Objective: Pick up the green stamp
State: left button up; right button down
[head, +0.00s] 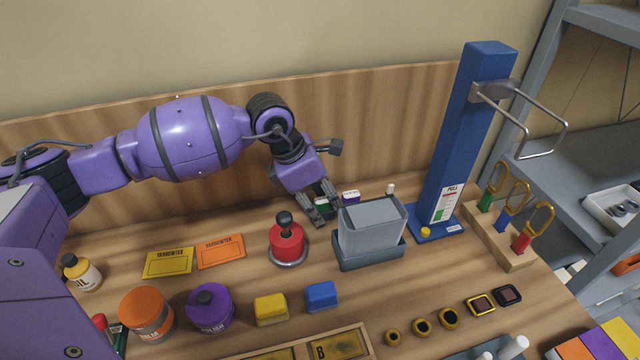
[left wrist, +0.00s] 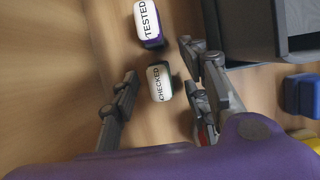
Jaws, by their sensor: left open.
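The green stamp (left wrist: 160,82), with a white top reading CHECKED and a dark green side, stands on the table in the left wrist view. My left gripper (left wrist: 158,80) is open above it, with one finger on each side and gaps between fingers and stamp. My right gripper is not in view.
A grey bin (head: 372,236) stands close to the right of my left gripper. A red stamper with a black knob (head: 287,245) stands to its front left. The wooden back panel (head: 390,130) is behind. A blue post (head: 458,150) rises further right.

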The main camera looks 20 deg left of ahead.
pick_arm(q)
jog(key=shift+f, duration=0.45)
jog(key=shift+w+f, duration=0.1)
jog(key=shift+f, duration=0.1)
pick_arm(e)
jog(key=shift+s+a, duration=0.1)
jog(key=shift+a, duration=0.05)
pick_arm(q)
grip_shut()
jog(key=shift+r, duration=0.1)
